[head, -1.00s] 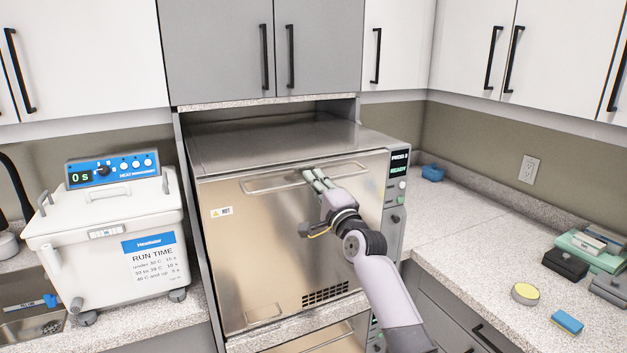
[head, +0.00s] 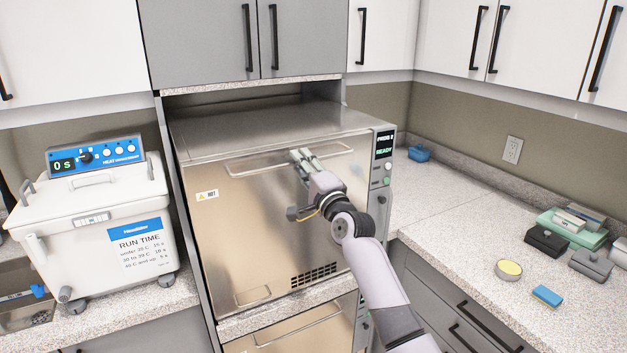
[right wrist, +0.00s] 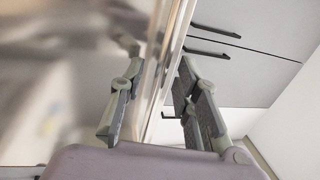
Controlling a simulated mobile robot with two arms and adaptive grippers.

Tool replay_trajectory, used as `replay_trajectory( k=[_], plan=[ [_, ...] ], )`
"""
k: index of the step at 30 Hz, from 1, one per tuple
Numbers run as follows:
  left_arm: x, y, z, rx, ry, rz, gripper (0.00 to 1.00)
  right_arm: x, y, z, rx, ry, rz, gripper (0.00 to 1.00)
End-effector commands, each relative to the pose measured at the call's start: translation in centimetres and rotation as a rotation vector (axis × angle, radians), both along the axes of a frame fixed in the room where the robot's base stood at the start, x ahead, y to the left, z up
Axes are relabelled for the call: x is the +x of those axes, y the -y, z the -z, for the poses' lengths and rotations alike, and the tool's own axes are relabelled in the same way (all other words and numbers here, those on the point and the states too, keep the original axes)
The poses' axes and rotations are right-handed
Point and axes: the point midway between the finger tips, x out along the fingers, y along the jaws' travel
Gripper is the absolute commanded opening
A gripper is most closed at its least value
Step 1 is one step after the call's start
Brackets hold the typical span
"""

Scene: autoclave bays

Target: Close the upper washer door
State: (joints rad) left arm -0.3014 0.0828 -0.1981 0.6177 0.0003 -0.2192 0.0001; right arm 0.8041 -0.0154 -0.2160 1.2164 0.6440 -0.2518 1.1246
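The upper washer door (head: 255,235) is a large shiny metal panel with a "HOT" label, in the middle of the head view. It stands upright and looks about flush with the washer body; I cannot tell whether it is latched. Its long bar handle (head: 255,164) runs along the top. My right gripper (head: 302,157) is at the handle, right of its middle. In the right wrist view its two fingers (right wrist: 160,112) are apart, with a thin metal bar or edge between them. I cannot tell whether they touch it. My left gripper is not in view.
The washer's control panel (head: 384,160) reads "READY" right of the door. A lower door (head: 300,338) shows below. A white heat unit (head: 95,215) stands left.

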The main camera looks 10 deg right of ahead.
Motion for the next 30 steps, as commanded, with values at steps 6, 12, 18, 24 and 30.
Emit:
replay_trajectory(
  k=[6, 12, 18, 24, 30],
  plan=[
    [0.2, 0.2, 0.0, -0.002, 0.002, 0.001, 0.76, -3.3, 1.2, 1.0, 0.001, -0.002, 0.002, 0.3],
    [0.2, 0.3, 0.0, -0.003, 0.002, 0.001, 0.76, -6.8, 2.5, 1.8, -0.001, -0.003, 0.002, 0.3],
    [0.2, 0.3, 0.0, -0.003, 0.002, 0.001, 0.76, -9.3, 3.4, 2.3, -0.002, -0.003, 0.002, 0.3],
    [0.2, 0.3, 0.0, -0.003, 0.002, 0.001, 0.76, -10.2, 3.7, 2.5, -0.002, -0.004, 0.002, 0.3],
    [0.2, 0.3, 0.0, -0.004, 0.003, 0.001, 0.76, -10.2, 3.7, 2.5, -0.003, -0.003, 0.002, 0.3]
  ],
)
